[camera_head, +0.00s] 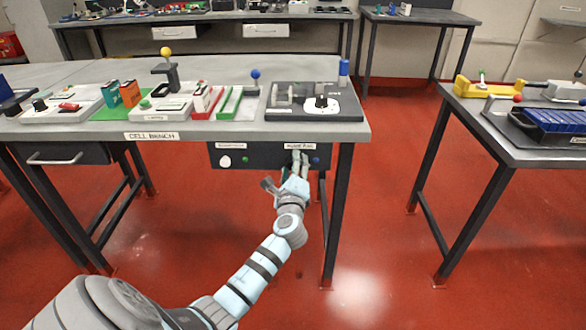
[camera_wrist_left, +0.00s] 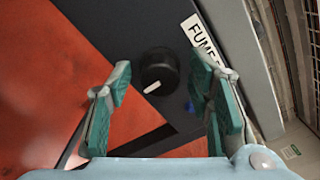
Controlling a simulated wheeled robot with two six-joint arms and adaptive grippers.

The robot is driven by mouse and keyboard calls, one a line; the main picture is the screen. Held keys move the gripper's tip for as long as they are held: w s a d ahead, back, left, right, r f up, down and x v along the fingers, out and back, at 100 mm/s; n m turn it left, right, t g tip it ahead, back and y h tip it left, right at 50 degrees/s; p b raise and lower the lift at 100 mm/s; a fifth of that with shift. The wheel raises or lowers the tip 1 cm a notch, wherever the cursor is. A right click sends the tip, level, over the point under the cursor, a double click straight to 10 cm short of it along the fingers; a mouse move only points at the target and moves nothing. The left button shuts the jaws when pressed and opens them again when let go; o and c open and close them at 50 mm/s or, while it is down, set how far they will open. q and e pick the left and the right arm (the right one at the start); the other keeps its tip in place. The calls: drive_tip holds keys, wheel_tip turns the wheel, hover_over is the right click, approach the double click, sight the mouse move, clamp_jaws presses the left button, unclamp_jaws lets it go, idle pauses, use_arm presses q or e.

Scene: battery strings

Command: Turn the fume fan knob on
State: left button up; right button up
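The fume fan knob (camera_wrist_left: 158,72) is round and black with a white pointer line, and sits on a dark panel beside a white label reading "FUME" (camera_wrist_left: 200,36), partly covered by a finger. The pointer slants, its lower end to the left. My left gripper (camera_wrist_left: 160,92) is open, its two teal-padded fingers on either side of the knob in the picture; contact does not show. In the head view my left gripper (camera_head: 299,166) is in front of the under-bench panel (camera_head: 262,158), below its right label, and hides the knob. My right gripper is not in view.
A blue button (camera_head: 316,161) and a white round part (camera_head: 225,161) are on the panel. A bench leg (camera_head: 338,215) stands right of my arm.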

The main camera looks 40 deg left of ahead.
use_arm(q)
clamp_jaws()
drive_tip(key=shift+n, duration=0.3)
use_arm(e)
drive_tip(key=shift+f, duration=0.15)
use_arm(q)
drive_tip(key=shift+f+n+b, duration=0.1)
drive_tip(key=shift+n+b, duration=3.65)
drive_tip(key=shift+n, duration=5.05)
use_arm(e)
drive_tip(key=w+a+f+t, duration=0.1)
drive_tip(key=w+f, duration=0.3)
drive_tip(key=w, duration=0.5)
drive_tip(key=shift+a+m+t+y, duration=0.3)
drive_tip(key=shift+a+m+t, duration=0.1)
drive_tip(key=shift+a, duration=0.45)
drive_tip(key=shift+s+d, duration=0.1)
